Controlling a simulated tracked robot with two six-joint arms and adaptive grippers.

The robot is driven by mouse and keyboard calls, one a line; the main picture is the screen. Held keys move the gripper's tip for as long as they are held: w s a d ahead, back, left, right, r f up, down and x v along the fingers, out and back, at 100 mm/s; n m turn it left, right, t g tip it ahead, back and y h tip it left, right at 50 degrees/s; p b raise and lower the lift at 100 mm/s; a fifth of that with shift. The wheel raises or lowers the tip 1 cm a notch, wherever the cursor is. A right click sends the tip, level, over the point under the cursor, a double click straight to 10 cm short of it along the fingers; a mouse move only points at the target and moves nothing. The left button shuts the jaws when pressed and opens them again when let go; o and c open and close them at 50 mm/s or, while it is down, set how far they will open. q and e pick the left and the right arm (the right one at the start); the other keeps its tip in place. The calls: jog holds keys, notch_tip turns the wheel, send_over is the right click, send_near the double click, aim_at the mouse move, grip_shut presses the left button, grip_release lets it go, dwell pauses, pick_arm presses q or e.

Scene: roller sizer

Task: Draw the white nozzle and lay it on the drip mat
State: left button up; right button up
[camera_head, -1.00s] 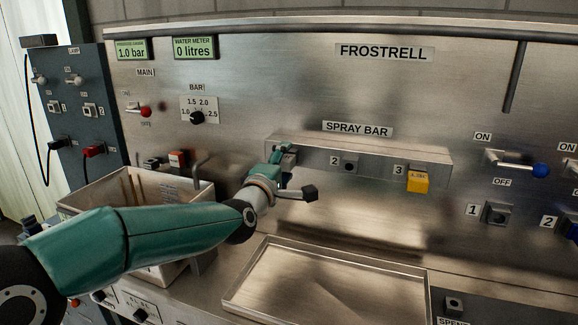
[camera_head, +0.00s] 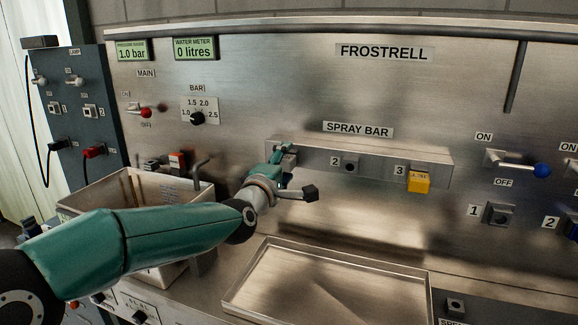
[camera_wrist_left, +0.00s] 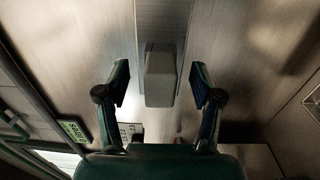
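My left gripper (camera_head: 283,154) is at the left end of the spray bar (camera_head: 385,165). In the left wrist view a pale grey-white block, which looks like the white nozzle (camera_wrist_left: 161,75), sits on the bar between the two fingers. The left gripper (camera_wrist_left: 160,88) is open there, with a gap on each side of the block. In the head view the gripper hides this nozzle. A shallow metal tray (camera_head: 428,300) lies on the counter below the bar; I cannot make out a separate drip mat. My right gripper is not in view.
A yellow nozzle (camera_head: 418,182) sits at position 3 of the bar; position 2 (camera_head: 350,165) has an empty-looking socket. A bin (camera_head: 85,203) stands at left behind my left arm. A blue-knobbed lever (camera_head: 540,170) is at right. The tray is empty.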

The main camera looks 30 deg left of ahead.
pick_arm(q)
grip_shut()
dwell(0.3)
jog(key=b+v, duration=0.2)
jog(key=v, duration=0.4)
dwell(1.0)
dwell(0.4)
